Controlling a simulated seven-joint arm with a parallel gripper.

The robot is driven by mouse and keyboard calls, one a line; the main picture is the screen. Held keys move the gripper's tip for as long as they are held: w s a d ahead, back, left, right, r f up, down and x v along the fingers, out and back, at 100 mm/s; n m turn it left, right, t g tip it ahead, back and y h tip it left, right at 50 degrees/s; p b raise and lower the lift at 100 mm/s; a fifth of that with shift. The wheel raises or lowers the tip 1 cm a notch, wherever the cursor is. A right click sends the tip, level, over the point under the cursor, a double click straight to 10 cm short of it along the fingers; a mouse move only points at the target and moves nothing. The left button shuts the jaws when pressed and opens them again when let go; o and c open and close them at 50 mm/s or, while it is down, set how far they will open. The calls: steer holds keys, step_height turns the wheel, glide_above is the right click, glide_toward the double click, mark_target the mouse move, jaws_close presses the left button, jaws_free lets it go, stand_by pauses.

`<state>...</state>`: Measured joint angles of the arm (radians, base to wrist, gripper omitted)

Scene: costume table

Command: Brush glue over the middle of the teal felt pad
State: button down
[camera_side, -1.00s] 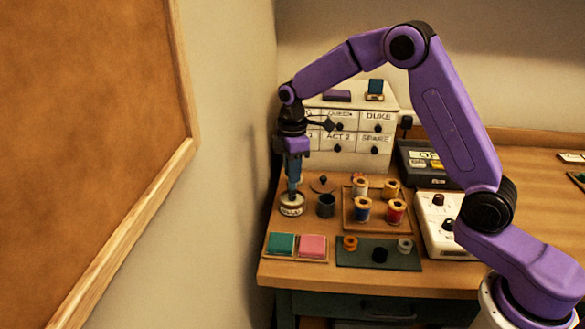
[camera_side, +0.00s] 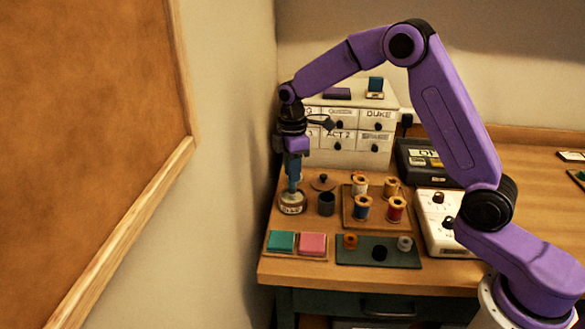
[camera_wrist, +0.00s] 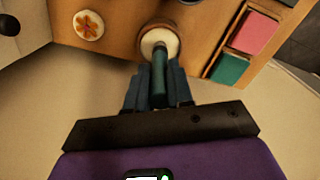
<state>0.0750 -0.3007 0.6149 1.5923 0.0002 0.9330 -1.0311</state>
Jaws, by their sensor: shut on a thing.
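My gripper (camera_side: 293,172) points down and is shut on the brush, whose blue-green handle (camera_wrist: 158,68) shows between the fingers in the wrist view. The brush's lower end is at the mouth of the round glue pot (camera_side: 292,207); its bristles are hidden. The pot's pale inside (camera_wrist: 150,42) shows in the wrist view. The teal felt pad (camera_side: 281,241) lies flat in a wooden tray in front of the pot, apart from the gripper. It also shows at the right of the wrist view (camera_wrist: 229,69).
A pink pad (camera_side: 313,244) lies beside the teal one. A dark cup (camera_side: 326,204) and a round lid (camera_side: 322,183) are right of the pot. Thread spools (camera_side: 361,208) stand on a wooden tray farther right. Labelled drawers (camera_side: 350,130) stand behind. A wall closes the left side.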

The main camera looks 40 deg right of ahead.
stand_by(0.4)
steer(key=shift+r, duration=3.5)
